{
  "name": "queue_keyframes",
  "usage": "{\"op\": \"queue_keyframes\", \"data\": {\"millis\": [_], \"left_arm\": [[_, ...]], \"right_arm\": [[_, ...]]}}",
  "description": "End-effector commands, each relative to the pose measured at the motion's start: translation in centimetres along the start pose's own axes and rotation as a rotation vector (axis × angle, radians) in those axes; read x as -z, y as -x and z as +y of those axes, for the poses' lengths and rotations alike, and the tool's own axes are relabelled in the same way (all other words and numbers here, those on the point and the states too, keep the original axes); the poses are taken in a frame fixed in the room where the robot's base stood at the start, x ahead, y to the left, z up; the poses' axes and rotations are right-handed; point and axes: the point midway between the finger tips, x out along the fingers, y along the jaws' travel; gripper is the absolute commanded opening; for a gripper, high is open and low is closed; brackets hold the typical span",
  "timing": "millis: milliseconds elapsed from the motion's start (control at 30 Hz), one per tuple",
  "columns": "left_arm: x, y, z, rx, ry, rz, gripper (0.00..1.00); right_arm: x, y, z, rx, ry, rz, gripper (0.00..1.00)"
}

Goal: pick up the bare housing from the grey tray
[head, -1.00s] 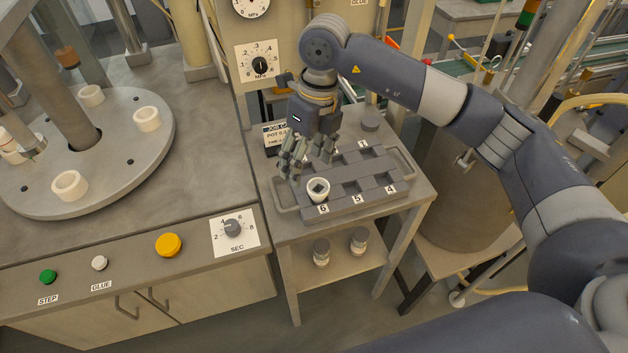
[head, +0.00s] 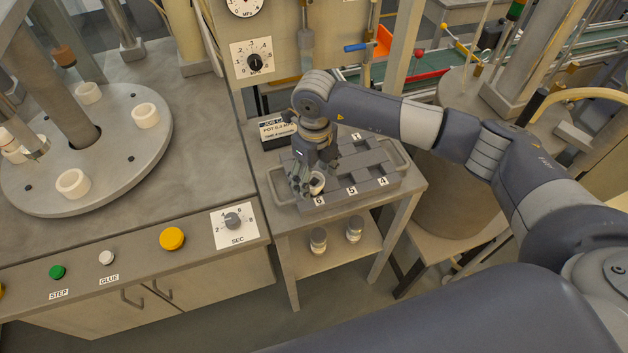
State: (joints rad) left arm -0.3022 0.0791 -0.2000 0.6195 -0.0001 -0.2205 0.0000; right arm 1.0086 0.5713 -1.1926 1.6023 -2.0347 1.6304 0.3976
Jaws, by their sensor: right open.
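The grey tray (head: 338,195) lies on a small side table and has numbered compartments. My left gripper is not in view.
A round plate (head: 120,165) on the left bench carries several white rings. Buttons and a SEC dial (head: 233,221) line the bench front. Two jars (head: 318,240) sit on the lower shelf.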

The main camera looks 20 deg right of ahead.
Motion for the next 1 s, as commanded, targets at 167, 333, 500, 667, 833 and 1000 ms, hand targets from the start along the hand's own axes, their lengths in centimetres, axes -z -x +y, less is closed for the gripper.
{"op": "queue_keyframes", "data": {"millis": [167,333,500,667,833,1000], "left_arm": [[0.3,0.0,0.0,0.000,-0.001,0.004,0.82],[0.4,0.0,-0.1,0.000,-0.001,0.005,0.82],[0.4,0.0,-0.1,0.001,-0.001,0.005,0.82],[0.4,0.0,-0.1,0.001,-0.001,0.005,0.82],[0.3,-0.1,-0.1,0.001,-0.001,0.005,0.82],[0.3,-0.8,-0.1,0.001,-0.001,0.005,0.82]], "right_arm": [[0.0,-0.3,0.0,0.000,0.001,-0.002,0.67],[0.0,-0.3,0.0,0.000,0.001,-0.001,0.46],[0.0,-0.2,0.0,0.000,0.000,-0.001,0.25],[0.0,-0.2,0.0,0.000,0.000,-0.001,0.25],[0.0,-0.1,0.0,0.000,0.000,-0.002,0.25],[-0.1,0.8,0.0,0.000,0.001,-0.003,0.25]]}}
